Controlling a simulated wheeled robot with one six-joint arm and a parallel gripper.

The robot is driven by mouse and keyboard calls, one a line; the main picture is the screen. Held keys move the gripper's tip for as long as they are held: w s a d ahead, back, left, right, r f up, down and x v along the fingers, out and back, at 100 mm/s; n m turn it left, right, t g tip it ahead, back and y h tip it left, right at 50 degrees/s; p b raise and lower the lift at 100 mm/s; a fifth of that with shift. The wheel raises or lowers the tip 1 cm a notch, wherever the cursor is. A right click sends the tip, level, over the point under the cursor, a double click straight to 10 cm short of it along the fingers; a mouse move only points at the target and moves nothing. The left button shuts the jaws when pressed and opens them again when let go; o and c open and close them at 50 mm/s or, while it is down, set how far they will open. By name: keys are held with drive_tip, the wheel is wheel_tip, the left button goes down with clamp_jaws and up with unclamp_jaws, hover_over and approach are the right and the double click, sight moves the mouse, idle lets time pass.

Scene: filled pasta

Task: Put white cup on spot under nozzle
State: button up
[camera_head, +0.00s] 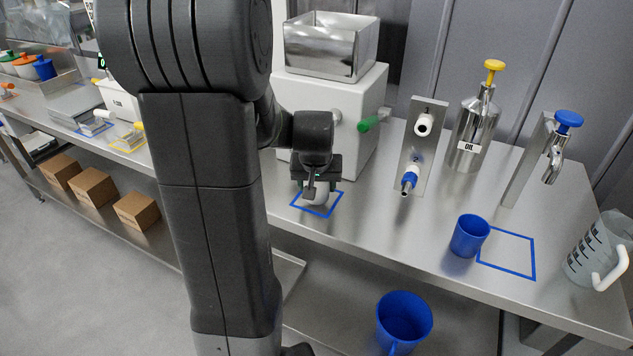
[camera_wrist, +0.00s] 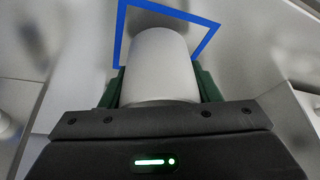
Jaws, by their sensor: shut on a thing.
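The white cup (camera_head: 316,197) is held in my gripper (camera_head: 316,186) at the blue square outline (camera_head: 309,211) in front of the white machine (camera_head: 352,130). In the wrist view the cup (camera_wrist: 160,62) sits between my dark green fingers, which are shut on its sides. The blue outline (camera_wrist: 120,30) shows around and beyond the cup there. The cup appears upright and at or close to the counter; I cannot tell whether its base touches. The machine's nozzle is hidden behind my arm in the head view.
A tap post (camera_head: 418,150) with white and blue nozzles stands right of the machine. A blue cup (camera_head: 469,236) stands beside another blue outline (camera_head: 507,234). An oil dispenser (camera_head: 474,125) and a measuring jug (camera_head: 598,252) are farther right. The counter just right of my gripper is clear.

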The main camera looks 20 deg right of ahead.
drive_tip(key=shift+w+d+f, duration=0.4)
drive_tip(key=shift+w+f, duration=0.15)
drive_tip(key=shift+w, duration=0.25)
drive_tip(key=shift+f, duration=0.25)
drive_tip(key=shift+f, duration=0.15)
drive_tip(key=o, duration=1)
drive_tip(key=shift+r, duration=0.3)
drive_tip(key=v, duration=1.1)
drive_tip(key=shift+s+a+r, duration=0.15)
drive_tip(key=shift+s+r, duration=0.15)
